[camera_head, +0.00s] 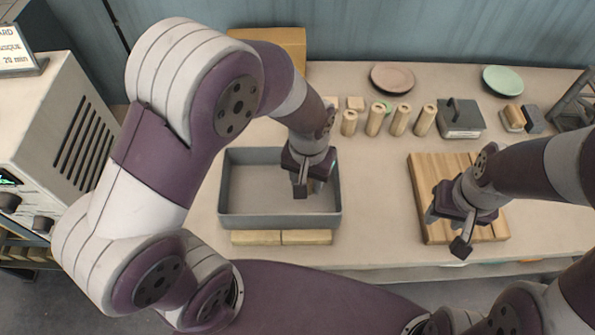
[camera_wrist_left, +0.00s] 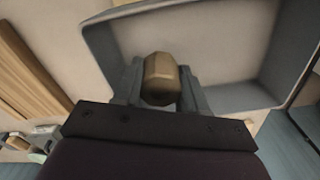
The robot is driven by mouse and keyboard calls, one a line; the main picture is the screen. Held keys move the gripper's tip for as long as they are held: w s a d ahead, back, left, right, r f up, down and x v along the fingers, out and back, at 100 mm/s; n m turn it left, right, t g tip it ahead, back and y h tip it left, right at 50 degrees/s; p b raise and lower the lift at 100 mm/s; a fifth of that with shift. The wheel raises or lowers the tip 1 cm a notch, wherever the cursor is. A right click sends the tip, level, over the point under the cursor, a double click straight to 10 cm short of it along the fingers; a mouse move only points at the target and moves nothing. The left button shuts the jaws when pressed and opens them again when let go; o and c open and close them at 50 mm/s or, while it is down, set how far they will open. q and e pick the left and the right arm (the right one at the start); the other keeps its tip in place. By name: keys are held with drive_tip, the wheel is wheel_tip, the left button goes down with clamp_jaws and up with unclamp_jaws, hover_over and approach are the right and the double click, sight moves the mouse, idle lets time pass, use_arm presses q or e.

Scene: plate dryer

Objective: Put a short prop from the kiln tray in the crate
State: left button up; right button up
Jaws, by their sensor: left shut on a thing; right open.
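A grey open crate (camera_head: 232,207) stands on the table in the middle of the head view. My left gripper (camera_head: 309,187) is over its right part. In the left wrist view, the left gripper (camera_wrist_left: 160,92) is shut on a short wooden prop (camera_wrist_left: 160,72), with the crate (camera_wrist_left: 110,42) behind it. In the head view the gripper mostly hides this prop. Whether the prop touches the crate floor, I cannot tell. My right gripper (camera_head: 446,231) is open and empty above a slatted wooden board (camera_head: 424,172). I cannot make out a separate kiln tray.
Several wooden cylinders (camera_head: 375,120) stand in a row behind the crate. A grey block with a handle (camera_head: 461,119), a pinkish plate (camera_head: 392,77) and a green plate (camera_head: 502,80) are further back. A ventilated machine (camera_head: 60,140) stands left.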

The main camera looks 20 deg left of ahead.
use_arm(q)
drive_tip(key=w+f, duration=0.1)
drive_tip(key=w, duration=0.1)
drive_tip(key=w+a+f, duration=0.2)
drive_tip(key=w, duration=0.1)
drive_tip(key=shift+w+a+f, duration=0.2)
drive_tip(key=shift+w, duration=0.1)
drive_tip(key=shift+w+a+f, duration=0.1)
drive_tip(key=shift+w+f, duration=0.05)
drive_tip(key=shift+f, duration=0.2)
drive_tip(key=f, duration=0.1)
drive_tip(key=f+p, duration=0.1)
drive_tip(key=shift+s+f, duration=0.3)
drive_tip(key=shift+f, duration=0.35)
drive_tip(key=shift+w+f, duration=0.1)
drive_tip(key=shift+w, duration=0.1)
drive_tip(key=shift+s+f, duration=0.1)
drive_tip(key=shift+f, duration=0.05)
drive_tip(key=o, duration=1.1)
